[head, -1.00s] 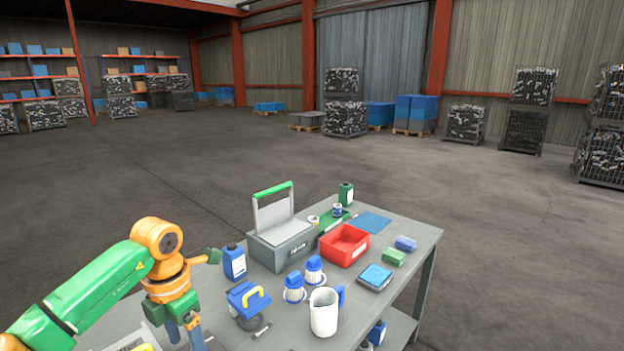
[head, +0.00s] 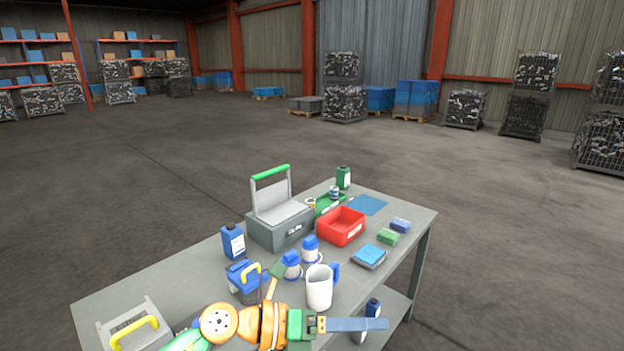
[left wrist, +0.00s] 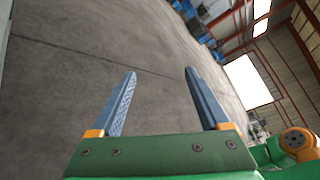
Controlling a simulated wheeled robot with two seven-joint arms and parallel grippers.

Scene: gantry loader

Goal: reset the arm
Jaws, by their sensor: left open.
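My left arm reaches in low at the bottom of the head view. Its gripper (head: 383,324) points right, above the front edge of the grey table (head: 175,277), and is seen side-on. In the left wrist view the gripper (left wrist: 160,75) is open, its two blue-grey fingers wide apart with nothing between them. Beyond the fingers is bare concrete floor. My right gripper is not in view.
On the table are a white pitcher (head: 320,288), a red bin (head: 341,227), a grey toolbox (head: 280,229), a blue bottle (head: 233,242) and two blue-capped bottles (head: 310,250). A lower shelf holds bottles.

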